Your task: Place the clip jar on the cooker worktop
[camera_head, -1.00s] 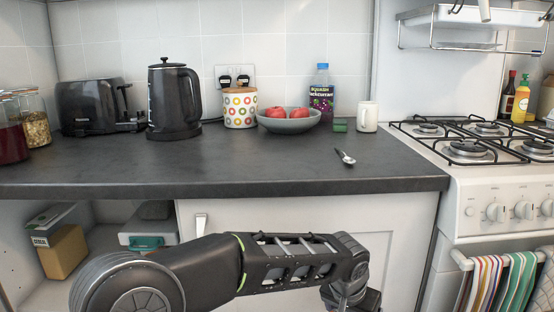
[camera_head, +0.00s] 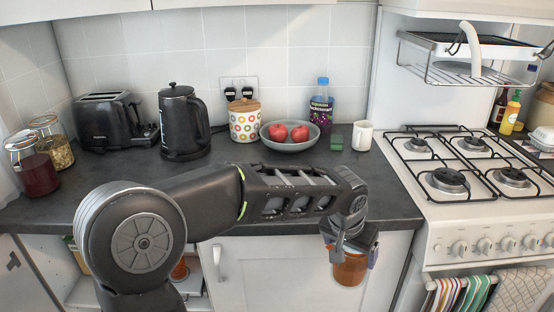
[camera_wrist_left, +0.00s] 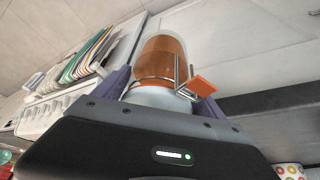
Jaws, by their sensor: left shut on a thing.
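My left gripper (camera_head: 350,252) is shut on a clip jar (camera_head: 350,269) with amber-orange contents. It holds the jar in front of the white cabinet door, near the dark worktop's front edge. In the left wrist view the jar (camera_wrist_left: 163,58) sits between the fingers, with its wire clip and orange tab showing. The dark worktop (camera_head: 398,203) reaches right to the white cooker (camera_head: 425,196), whose hob has several burners under black grates. My right gripper is not in view.
On the worktop stand a red-filled jar (camera_head: 36,174), toaster (camera_head: 107,122), kettle (camera_head: 184,124), dotted canister (camera_head: 245,122), fruit bowl (camera_head: 290,140), squash bottle (camera_head: 321,108) and mug (camera_head: 362,137). A wire rack (camera_head: 465,66) hangs above the cooker. The worktop's front right is mostly clear.

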